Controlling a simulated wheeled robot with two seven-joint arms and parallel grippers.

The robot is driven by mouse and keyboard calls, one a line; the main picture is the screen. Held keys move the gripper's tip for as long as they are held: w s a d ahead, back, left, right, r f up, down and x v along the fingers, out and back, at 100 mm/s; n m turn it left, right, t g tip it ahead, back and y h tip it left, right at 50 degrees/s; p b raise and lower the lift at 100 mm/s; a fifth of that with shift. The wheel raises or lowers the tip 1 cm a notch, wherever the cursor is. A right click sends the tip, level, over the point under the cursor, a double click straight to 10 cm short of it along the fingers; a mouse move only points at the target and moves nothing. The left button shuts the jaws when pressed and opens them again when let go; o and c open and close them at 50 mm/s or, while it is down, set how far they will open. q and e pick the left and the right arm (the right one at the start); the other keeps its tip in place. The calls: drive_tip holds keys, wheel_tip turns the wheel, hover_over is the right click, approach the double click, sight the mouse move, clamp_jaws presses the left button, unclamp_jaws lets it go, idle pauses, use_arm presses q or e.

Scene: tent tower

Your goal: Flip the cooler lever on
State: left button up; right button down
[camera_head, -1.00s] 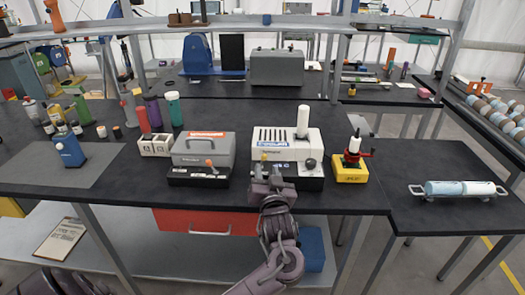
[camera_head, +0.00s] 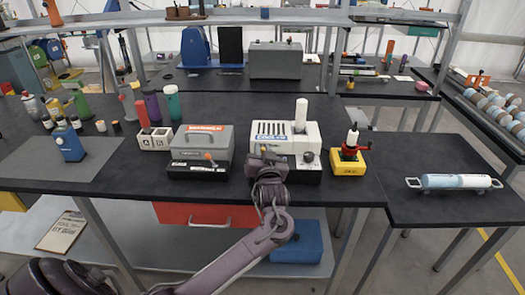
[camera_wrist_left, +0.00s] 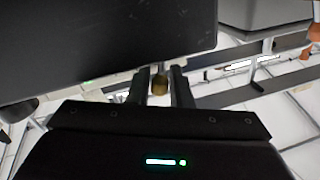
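My right gripper is out of view.
A grey case (camera_head: 203,145) with an orange lever on its base stands close to the left of the machine. A yellow block (camera_head: 348,168) with a red clamp stands to the right. Bottles and a blue container (camera_head: 70,145) are farther left. The table's front edge is just below my gripper.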

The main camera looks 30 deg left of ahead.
use_arm(q)
clamp_jaws()
drive_tip(key=shift+w+d+r+m+p, duration=0.1)
drive_tip(key=shift+d+m+p, duration=0.1)
drive_tip(key=shift+m+p, duration=0.65)
drive_tip(key=shift+w+f+m, duration=0.1)
drive_tip(key=shift+f+m, duration=0.1)
drive_tip(key=shift+m, duration=0.05)
drive_tip(key=shift+o, duration=2.2)
unclamp_jaws()
drive_tip(key=shift+d, duration=0.1)
